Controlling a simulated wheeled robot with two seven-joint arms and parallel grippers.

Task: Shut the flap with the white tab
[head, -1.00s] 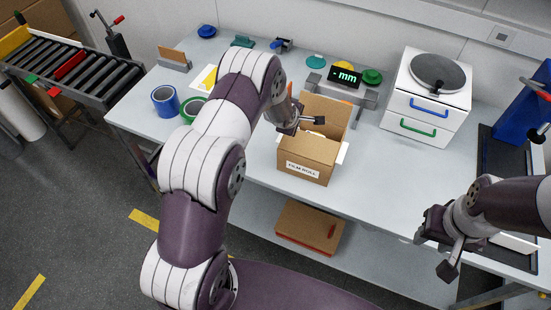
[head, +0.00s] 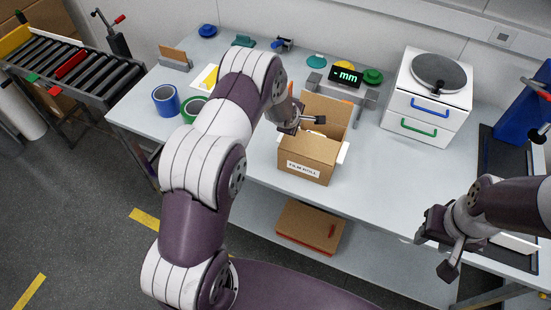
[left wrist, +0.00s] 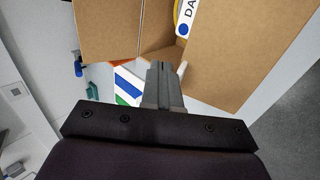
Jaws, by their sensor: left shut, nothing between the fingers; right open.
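The open cardboard box (head: 308,158) stands on the bench with a "FILM ROLL" label on its front. A tall flap (head: 327,110) stands up at its back. White pieces show at its right side (head: 344,153) and left side; I cannot tell which is the task's tab. My left gripper (head: 319,120) is shut and empty, over the box opening near the tall flap. In the left wrist view, its closed fingers (left wrist: 162,85) lie in front of the box cardboard (left wrist: 245,50); contact is unclear. My right gripper (head: 437,247) is open and empty by the bench's front right.
A grey device with a green "mm" display (head: 345,77) stands behind the box. A white drawer unit (head: 428,95) is to the right. A closed carton (head: 310,226) sits on the lower shelf.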

